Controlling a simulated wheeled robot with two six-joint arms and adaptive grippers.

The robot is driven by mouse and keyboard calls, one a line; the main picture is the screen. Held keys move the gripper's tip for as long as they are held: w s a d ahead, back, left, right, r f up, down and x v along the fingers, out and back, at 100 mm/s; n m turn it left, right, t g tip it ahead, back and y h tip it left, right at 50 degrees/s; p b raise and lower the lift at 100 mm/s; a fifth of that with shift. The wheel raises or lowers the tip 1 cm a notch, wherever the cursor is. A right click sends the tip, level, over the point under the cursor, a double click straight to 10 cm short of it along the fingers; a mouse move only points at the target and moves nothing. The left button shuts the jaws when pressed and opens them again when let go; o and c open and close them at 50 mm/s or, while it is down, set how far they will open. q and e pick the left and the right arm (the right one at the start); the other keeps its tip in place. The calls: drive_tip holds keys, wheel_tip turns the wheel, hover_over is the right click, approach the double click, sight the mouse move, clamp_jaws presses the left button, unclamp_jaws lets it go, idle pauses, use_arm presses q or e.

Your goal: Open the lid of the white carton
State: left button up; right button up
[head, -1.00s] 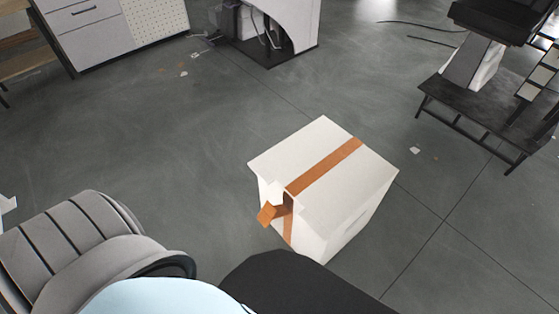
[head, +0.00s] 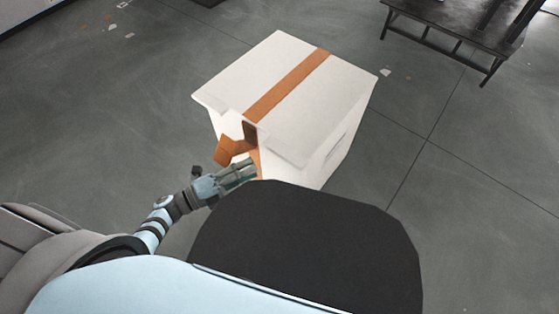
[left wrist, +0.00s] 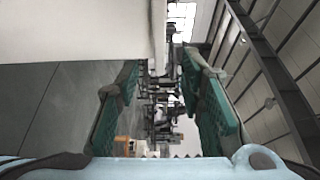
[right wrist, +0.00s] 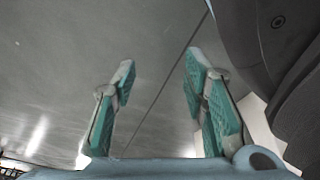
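The white carton (head: 295,95) stands on the grey floor in the middle of the head view. Its lid (head: 265,78) lies over the top, with a brown stripe running across it and an orange-brown tab (head: 232,149) sticking out at the near edge. My left gripper (head: 243,172) is at the carton's near side, just below the tab. In the left wrist view the left gripper (left wrist: 158,95) has its fingers apart, with a white carton part (left wrist: 75,30) at upper left. My right gripper (right wrist: 160,85) is open and empty over floor; it is hidden in the head view.
A dark low table (head: 440,30) stands at the upper right. Small scraps (head: 385,72) lie on the floor beyond the carton. The floor (head: 470,190) right of the carton is clear. My own dark body part covers the lower middle of the head view.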

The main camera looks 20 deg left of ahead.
sight(280, 157)
use_arm(q)
drive_tip(key=b+x, duration=0.1)
drive_tip(key=x, duration=0.9)
drive_tip(key=shift+w, duration=0.1)
clamp_jaws()
use_arm(e)
drive_tip(key=shift+w+a, duration=0.2)
drive_tip(key=shift+w, duration=0.25)
drive_tip(key=shift+w+a, duration=0.2)
drive_tip(key=shift+w, duration=0.25)
